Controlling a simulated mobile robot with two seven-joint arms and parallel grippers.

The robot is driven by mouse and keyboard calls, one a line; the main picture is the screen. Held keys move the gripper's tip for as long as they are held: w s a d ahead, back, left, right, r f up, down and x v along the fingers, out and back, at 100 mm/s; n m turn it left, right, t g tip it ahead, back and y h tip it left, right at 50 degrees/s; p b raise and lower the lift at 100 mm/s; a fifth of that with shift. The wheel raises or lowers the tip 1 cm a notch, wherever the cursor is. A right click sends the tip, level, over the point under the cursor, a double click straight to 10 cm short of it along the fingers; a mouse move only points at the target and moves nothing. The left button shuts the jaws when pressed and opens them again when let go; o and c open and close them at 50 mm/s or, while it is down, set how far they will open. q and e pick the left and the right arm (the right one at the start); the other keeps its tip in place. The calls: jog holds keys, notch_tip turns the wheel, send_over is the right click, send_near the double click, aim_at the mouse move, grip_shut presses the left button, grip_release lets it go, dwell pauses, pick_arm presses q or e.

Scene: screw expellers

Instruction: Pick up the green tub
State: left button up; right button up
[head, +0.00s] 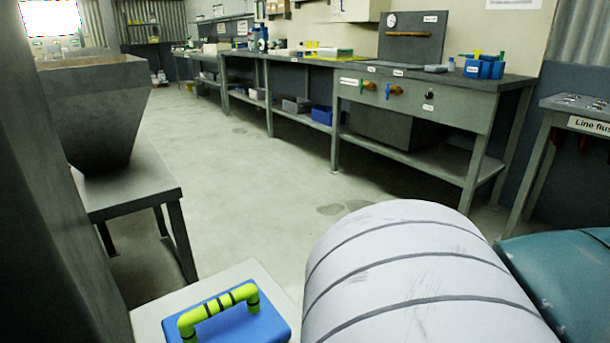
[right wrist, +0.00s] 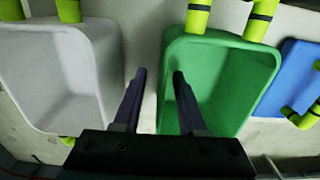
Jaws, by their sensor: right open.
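The green tub (right wrist: 237,75) shows in the right wrist view, right of centre. It is an open tub with yellow-green, black-banded grips at its top edge. My right gripper (right wrist: 159,74) is open and empty. In the picture its fingers lie either side of the tub's left wall, the right one overlapping the tub and the left one over the pale gap. I cannot tell how deep the fingers are or whether they touch. The green tub does not show in the head view. My left gripper is in neither view.
A grey tub (right wrist: 60,75) lies left of the fingers, and a blue tub (right wrist: 285,80) lies right of the green one. A blue tub with a yellow-green handle (head: 250,320) shows in the head view, beside a large pale banded cylinder (head: 400,260). A workbench (head: 450,112) stands behind; the floor between is clear.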

jog(key=shift+f, duration=0.15)
grip_shut()
dwell(1.4)
